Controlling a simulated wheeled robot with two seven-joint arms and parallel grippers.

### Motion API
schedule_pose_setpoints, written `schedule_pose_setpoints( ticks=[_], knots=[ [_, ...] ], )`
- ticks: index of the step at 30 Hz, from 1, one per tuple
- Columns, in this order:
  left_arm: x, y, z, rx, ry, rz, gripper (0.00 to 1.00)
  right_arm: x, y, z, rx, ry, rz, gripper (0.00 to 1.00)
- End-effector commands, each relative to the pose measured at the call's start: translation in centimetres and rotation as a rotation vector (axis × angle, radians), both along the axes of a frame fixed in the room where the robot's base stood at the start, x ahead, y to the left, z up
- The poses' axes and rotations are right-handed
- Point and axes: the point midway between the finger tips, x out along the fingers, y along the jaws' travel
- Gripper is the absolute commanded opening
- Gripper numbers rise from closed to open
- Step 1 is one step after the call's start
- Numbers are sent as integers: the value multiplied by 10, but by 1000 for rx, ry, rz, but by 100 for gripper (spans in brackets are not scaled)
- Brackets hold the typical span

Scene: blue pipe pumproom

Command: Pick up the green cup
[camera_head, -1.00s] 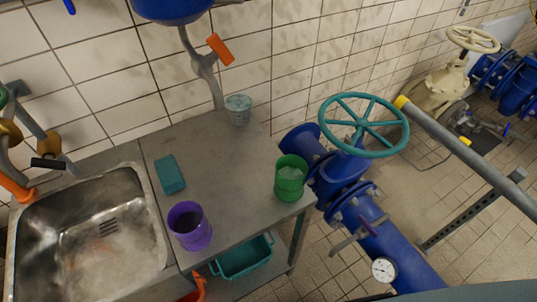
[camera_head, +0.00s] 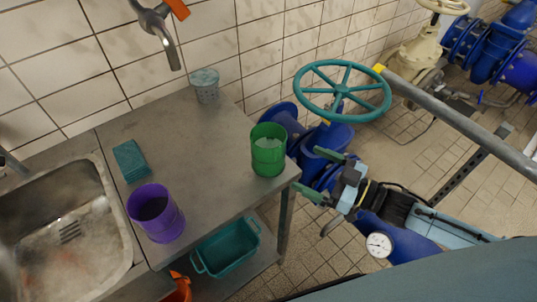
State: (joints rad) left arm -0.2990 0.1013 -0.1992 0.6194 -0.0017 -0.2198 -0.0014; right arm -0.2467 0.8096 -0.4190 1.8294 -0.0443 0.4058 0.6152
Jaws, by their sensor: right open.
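The green cup (camera_head: 268,150) stands upright on the grey counter (camera_head: 205,140), close to its right edge. My right gripper (camera_head: 305,169) comes in from the lower right, just right of the cup and beyond the counter edge. Its two green fingers are spread apart and point toward the cup. Nothing is between them, and the cup looks clear of both. My left gripper is not in view.
A purple cup (camera_head: 156,213), a teal sponge-like block (camera_head: 131,160) and a small pale teal cup (camera_head: 205,85) stand on the counter. A sink (camera_head: 120,215) is at left. A teal handwheel (camera_head: 342,90) and blue pipes are behind my right gripper. A teal basket (camera_head: 228,250) sits below.

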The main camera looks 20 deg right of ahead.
Motion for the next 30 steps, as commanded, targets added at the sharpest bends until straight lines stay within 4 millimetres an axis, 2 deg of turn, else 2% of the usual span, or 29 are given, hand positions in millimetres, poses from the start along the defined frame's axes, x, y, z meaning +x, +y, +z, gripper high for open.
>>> schedule_pose_setpoints(
  ticks=[3, 9, 17, 24, 30],
  knots=[
    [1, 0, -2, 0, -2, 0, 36, 18, 16, 1, 2, -5, -1, 96],
    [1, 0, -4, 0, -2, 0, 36, 41, 38, 0, 1, -2, -3, 96],
    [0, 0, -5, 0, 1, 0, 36, 54, 51, 0, -1, -1, -4, 96],
    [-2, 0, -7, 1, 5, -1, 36, 77, 79, 1, -2, -3, -3, 96],
    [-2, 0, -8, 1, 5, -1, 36, 84, 86, 0, -3, 2, -4, 96]
  ],
)
